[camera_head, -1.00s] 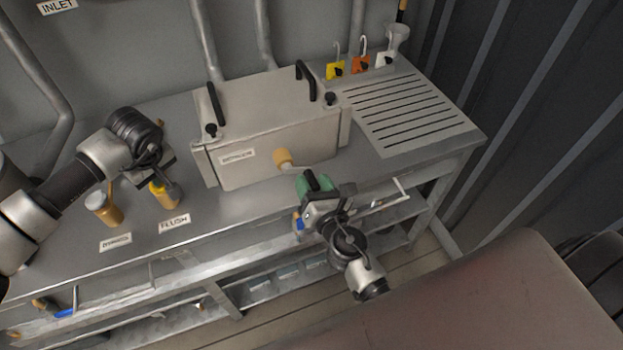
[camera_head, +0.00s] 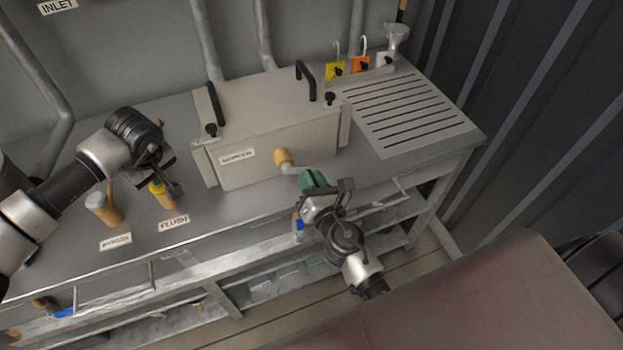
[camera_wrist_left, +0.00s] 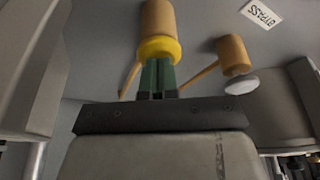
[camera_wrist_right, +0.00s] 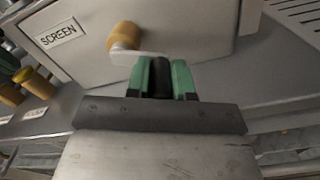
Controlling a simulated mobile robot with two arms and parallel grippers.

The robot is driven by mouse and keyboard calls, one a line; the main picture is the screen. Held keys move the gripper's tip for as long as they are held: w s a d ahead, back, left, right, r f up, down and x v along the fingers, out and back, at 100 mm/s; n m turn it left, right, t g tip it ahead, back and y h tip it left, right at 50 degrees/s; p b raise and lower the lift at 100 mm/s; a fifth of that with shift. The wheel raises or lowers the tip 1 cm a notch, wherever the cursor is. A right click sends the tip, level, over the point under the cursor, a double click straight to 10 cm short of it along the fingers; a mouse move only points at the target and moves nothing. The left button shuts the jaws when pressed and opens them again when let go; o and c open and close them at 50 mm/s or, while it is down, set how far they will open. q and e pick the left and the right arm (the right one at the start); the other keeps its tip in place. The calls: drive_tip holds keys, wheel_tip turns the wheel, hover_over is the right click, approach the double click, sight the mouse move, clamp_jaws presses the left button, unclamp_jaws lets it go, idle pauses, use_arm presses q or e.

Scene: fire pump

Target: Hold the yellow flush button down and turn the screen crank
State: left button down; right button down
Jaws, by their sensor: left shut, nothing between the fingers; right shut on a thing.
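The yellow flush button (camera_head: 157,187) tops a tan cylinder behind the FLUSH label on the bench. My left gripper (camera_head: 172,188) is shut and empty. In the left wrist view its green fingertips (camera_wrist_left: 157,76) meet the yellow cap (camera_wrist_left: 158,48); how far the cap is pressed I cannot tell. The screen crank (camera_head: 283,157) has a tan hub on the front of the grey SCREEN box and a metal arm reaching right. My right gripper (camera_head: 312,181) is at the arm's end. In the right wrist view its green fingers (camera_wrist_right: 161,78) are shut on the crank's dark handle (camera_wrist_right: 160,78).
The grey SCREEN box (camera_head: 270,110) has black handles and knobs on top. A second tan post (camera_head: 104,208), labelled BYPASS, stands left of the flush button. A slotted drainboard (camera_head: 405,108) lies right of the box. Yellow and orange tags (camera_head: 360,64) hang behind it.

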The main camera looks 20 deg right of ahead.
sight(292, 204)
drive_tip(key=shift+f, duration=0.1)
drive_tip(key=m, duration=0.2)
drive_tip(key=shift+a+f+m, duration=0.3)
drive_tip(key=shift+f+m, duration=0.1)
drive_tip(key=m, duration=0.2)
drive_tip(key=shift+a+f+m, duration=0.4)
drive_tip(key=m, duration=0.1)
drive_tip(key=a+m, duration=0.1)
drive_tip(key=m, duration=0.1)
drive_tip(key=a+m, duration=0.1)
drive_tip(key=m, duration=0.1)
drive_tip(key=shift+f, duration=0.4)
drive_tip(key=m, duration=0.2)
drive_tip(key=a+m, duration=0.1)
drive_tip(key=m, duration=0.1)
drive_tip(key=shift+a, duration=0.2)
drive_tip(key=m, duration=0.1)
drive_tip(key=a+m, duration=0.1)
drive_tip(key=shift+r+m, duration=0.1)
drive_tip(key=shift+m, duration=0.3)
drive_tip(key=m, duration=0.1)
drive_tip(key=a+m, duration=0.1)
drive_tip(key=m, duration=0.1)
drive_tip(key=shift+a+r, duration=0.1)
drive_tip(key=shift+r, duration=0.25)
drive_tip(key=shift+a+r+m, duration=0.2)
drive_tip(key=shift+m, duration=0.6)
drive_tip(key=shift+a+r+m, duration=0.15)
drive_tip(key=shift+m, duration=0.65)
